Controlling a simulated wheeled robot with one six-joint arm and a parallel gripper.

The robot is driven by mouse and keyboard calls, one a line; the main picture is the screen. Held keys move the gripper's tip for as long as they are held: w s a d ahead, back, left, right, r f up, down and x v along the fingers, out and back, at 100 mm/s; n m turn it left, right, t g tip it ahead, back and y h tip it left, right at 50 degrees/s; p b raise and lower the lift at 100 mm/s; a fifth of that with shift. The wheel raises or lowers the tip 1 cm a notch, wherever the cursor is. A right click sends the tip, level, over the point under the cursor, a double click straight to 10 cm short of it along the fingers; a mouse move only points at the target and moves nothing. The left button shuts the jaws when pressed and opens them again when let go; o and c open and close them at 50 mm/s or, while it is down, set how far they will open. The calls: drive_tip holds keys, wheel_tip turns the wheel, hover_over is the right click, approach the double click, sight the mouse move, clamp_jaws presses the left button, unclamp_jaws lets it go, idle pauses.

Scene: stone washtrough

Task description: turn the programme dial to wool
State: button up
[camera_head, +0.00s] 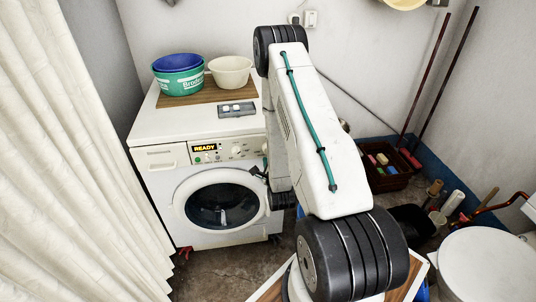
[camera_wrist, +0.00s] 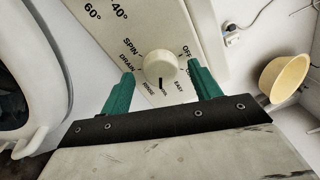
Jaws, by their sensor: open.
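The programme dial (camera_wrist: 160,64) is a round cream knob on the washing machine's white panel, with printed labels around it. A short dark mark on the dial points towards the bottom of that view. My gripper (camera_wrist: 160,70) is open, its two green fingers on either side of the dial, with visible gaps.
Blue and green basins (camera_head: 178,75), a cream bowl (camera_head: 231,72) and a grey box (camera_head: 237,109) stand on the machine top. A white curtain (camera_head: 60,160) hangs at the left. A crate (camera_head: 388,181) and poles stand at the right.

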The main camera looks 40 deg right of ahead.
drive_tip(key=v, duration=0.6)
drive_tip(key=shift+s+a, duration=0.3)
